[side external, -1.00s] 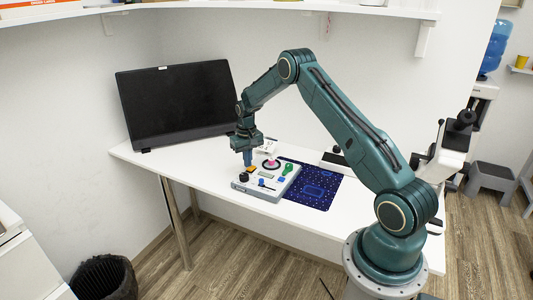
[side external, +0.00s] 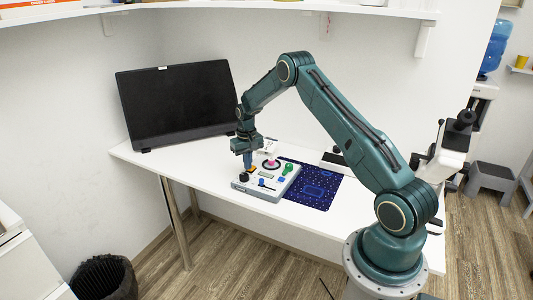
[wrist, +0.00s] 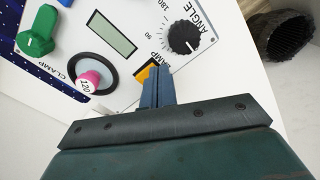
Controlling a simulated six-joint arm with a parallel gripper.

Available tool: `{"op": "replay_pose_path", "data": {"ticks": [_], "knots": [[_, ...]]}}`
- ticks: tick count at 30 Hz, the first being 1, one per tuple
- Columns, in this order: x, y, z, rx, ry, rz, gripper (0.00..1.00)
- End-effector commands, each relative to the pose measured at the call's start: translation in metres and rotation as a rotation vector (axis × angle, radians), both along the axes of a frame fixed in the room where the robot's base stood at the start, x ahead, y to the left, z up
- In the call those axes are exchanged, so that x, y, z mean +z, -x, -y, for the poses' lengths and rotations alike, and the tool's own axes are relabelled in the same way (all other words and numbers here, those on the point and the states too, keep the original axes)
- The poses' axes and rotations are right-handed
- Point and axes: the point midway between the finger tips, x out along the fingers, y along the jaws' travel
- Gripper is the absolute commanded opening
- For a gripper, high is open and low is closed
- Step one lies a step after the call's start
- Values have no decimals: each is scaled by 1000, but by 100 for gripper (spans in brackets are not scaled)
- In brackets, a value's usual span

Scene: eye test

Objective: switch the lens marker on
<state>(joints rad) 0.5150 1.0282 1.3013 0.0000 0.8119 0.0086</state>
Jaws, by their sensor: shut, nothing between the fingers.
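The lens marker is a light-grey box with controls on its top (side external: 244,187), on the white table; part of its top fills the upper wrist view (wrist: 118,22). An orange-and-black rocker switch (wrist: 146,74) sits beside lettering that reads like LAMP, partly cut off by my fingers. My gripper (wrist: 156,70) is shut and empty, its blue fingertips right at the switch's edge. I cannot tell whether they touch it, or which way the rocker is tipped. My gripper in the side view (side external: 250,166) points down over the box.
Close by are a black ANGLE knob (wrist: 185,37), a grey display (wrist: 110,32), a pink-capped part marked 120 (wrist: 87,82) in a dark ring, and a green CLAMP knob (wrist: 38,32). A dark blue mat (side external: 313,187) lies right of the box; a black monitor (side external: 175,100) stands behind.

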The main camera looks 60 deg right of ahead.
Motion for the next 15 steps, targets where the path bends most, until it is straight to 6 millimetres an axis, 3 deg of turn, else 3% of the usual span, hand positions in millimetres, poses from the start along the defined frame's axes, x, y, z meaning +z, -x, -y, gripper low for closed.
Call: {"op": "replay_pose_path", "data": {"ticks": [15], "knots": [[-6,0,0,0,0,0,0]]}}
